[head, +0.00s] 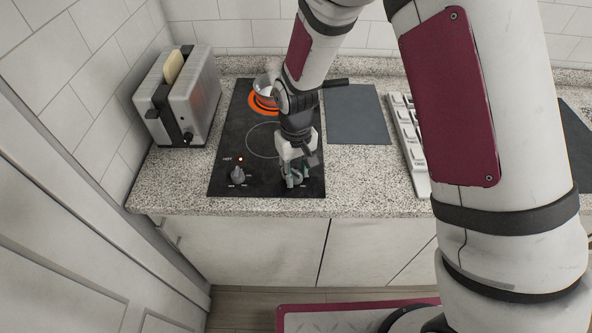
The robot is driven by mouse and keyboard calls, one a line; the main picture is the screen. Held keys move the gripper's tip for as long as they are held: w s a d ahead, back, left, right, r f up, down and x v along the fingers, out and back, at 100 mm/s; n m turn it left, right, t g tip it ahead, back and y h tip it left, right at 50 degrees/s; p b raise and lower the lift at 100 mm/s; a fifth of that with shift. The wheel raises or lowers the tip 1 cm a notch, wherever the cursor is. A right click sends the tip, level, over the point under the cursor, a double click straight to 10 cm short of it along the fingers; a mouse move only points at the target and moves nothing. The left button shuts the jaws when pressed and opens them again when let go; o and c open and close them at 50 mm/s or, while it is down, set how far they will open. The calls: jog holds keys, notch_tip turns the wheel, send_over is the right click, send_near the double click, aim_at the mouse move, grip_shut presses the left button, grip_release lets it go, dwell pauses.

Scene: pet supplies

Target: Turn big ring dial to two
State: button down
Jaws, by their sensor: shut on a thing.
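A black cooktop (223,148) is set in the speckled counter, with one ring behind the other. The far ring (257,106) glows orange under a small metal pot (265,85). The near ring (250,141) is a dark, unlit outline and looks larger. A left dial (238,174) stands at the front left with small marks around it, and a red HOT light (240,159) shines above it. My gripper (294,180) points down at the front right of the cooktop, shut on the right dial there. The fingers hide most of that dial, so its setting cannot be read.
A toaster (180,98) with bread stands left of the cooktop. A pot handle (336,83) sticks out to the right behind my arm. A dark grey board (357,115) and a white, keyed strip (411,140) lie to the right. The front counter edge is clear.

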aim_at(296, 172)
jog(key=shift+m, duration=1)
jog(key=c, duration=1.2)
grip_release()
notch_tip(296, 172, up, 12)
